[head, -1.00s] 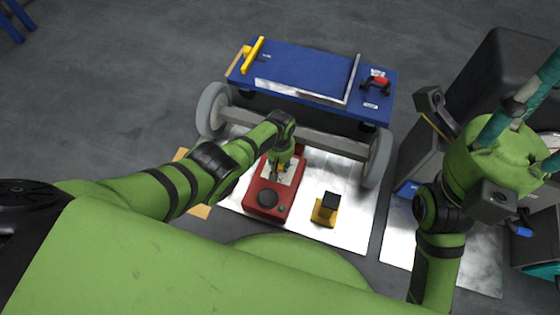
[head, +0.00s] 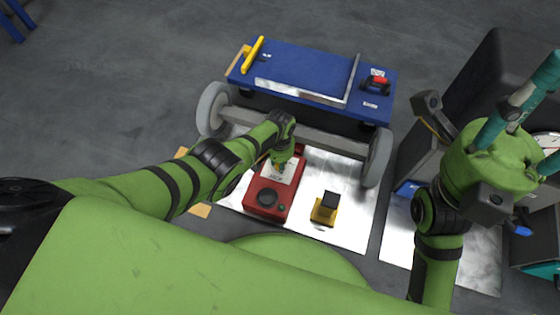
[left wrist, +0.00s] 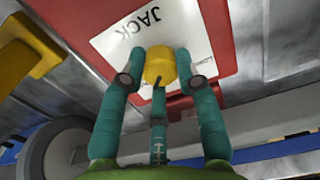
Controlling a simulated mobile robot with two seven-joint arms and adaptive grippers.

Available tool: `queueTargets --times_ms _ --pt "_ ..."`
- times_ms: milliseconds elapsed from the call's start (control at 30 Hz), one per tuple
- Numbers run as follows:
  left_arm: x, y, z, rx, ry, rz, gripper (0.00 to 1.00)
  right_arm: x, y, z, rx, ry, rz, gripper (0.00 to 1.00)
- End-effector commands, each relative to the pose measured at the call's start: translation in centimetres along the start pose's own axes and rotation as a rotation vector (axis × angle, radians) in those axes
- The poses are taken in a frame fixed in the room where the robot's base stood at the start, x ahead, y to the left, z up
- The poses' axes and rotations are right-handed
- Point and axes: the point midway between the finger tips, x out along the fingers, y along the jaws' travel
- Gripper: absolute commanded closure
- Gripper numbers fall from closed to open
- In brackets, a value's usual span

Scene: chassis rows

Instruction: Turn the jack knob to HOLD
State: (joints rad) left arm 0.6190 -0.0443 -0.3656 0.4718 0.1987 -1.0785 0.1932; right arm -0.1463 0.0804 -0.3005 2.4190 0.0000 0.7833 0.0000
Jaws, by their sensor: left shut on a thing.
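The jack box is a red case (head: 264,201) on the shiny floor plate, below the cart's axle in the head view. Its white panel reads JACK, and the red case also shows in the left wrist view (left wrist: 225,28). The yellow knob (left wrist: 160,66) sits on that panel with a dark pointer mark towards the gripper's palm. My left gripper (head: 281,168) is over the panel, its teal fingers (left wrist: 160,72) shut on the knob's sides. Small panel lettering is partly hidden and unreadable. My right gripper (head: 546,115) is raised at the right, fingers spread and empty, tips partly cut off.
A yellow and black block (head: 325,208) sits right of the box. Dark cabinets (head: 500,75) stand at the right.

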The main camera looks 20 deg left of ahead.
Motion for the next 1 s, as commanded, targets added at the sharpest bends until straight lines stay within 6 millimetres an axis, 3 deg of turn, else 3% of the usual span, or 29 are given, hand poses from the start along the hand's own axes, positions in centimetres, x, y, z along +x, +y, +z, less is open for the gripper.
queueTargets --times_ms 433,467,500,533,1000 --pt "0.12 0.00 0.16 0.014 -0.004 0.000 1.00 -0.02 0.01 0.00 -0.001 0.000 -0.001 0.60" --pt "0.12 0.00 0.16 0.014 -0.004 -0.001 0.64 -0.02 0.01 0.00 -0.001 0.000 -0.001 0.60" --pt "0.12 -0.01 0.16 0.014 -0.003 -0.001 0.48 -0.02 0.01 0.00 -0.001 0.000 -0.001 0.60" --pt "0.11 0.00 0.14 0.014 -0.003 -0.001 0.44 -0.02 0.01 0.00 -0.001 0.000 -0.001 0.60" --pt "-0.35 -0.01 -0.08 0.012 0.001 0.001 0.44 0.03 0.01 -0.06 -0.001 0.002 -0.003 0.60"
